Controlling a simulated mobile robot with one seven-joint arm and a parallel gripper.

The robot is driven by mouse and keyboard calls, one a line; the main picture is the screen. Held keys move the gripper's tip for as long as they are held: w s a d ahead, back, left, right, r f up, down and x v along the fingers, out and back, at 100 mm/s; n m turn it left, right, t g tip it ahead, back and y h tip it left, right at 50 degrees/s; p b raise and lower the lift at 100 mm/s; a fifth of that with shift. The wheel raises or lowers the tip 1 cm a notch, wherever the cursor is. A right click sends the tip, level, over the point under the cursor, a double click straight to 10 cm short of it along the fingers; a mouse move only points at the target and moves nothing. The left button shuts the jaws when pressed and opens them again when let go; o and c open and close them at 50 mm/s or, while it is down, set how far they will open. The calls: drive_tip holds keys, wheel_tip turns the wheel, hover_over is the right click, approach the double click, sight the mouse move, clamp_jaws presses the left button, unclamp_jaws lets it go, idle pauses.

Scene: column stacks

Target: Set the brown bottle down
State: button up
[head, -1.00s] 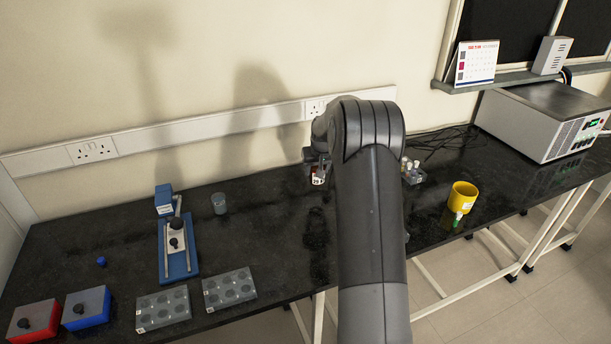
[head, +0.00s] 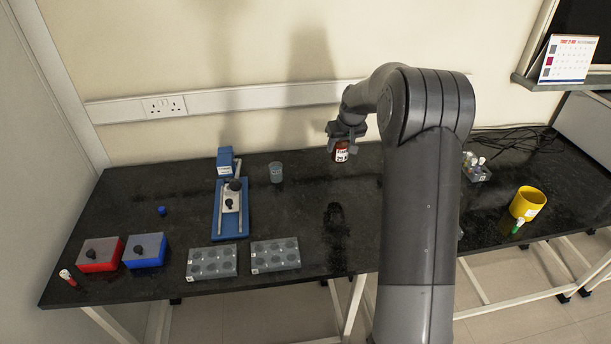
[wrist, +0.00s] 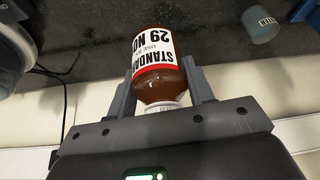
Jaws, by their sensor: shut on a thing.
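The brown bottle (head: 341,152) has a white label with black print and a red band. It hangs in my gripper (head: 345,133), above the back part of the black bench (head: 320,205). In the wrist view the bottle (wrist: 158,85) sits between the two fingers, with its white cap (wrist: 163,106) towards the palm. My gripper (wrist: 164,85) is shut on it. The bottle looks upright in the head view, and a dark shadow or reflection lies on the bench in front of it.
A clear beaker (head: 276,172) and a blue stand (head: 231,208) are left of the bottle. Two grey well blocks (head: 275,255) (head: 211,262) lie near the front edge. A yellow cup (head: 527,203) and a vial rack (head: 477,170) are on the right. Bench around the bottle is clear.

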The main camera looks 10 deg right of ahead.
drive_tip(key=w+a+f, duration=0.2)
drive_tip(key=a, duration=0.1)
drive_tip(key=w+a+f, duration=0.2)
drive_tip(key=a, duration=0.2)
drive_tip(key=w+a+f, duration=0.1)
drive_tip(key=a+f, duration=0.2)
drive_tip(key=a, duration=0.1)
drive_tip(key=shift+w, duration=0.4)
drive_tip(key=shift+f, duration=2)
drive_tip(key=shift+f, duration=0.1)
drive_tip(key=o, duration=1.1)
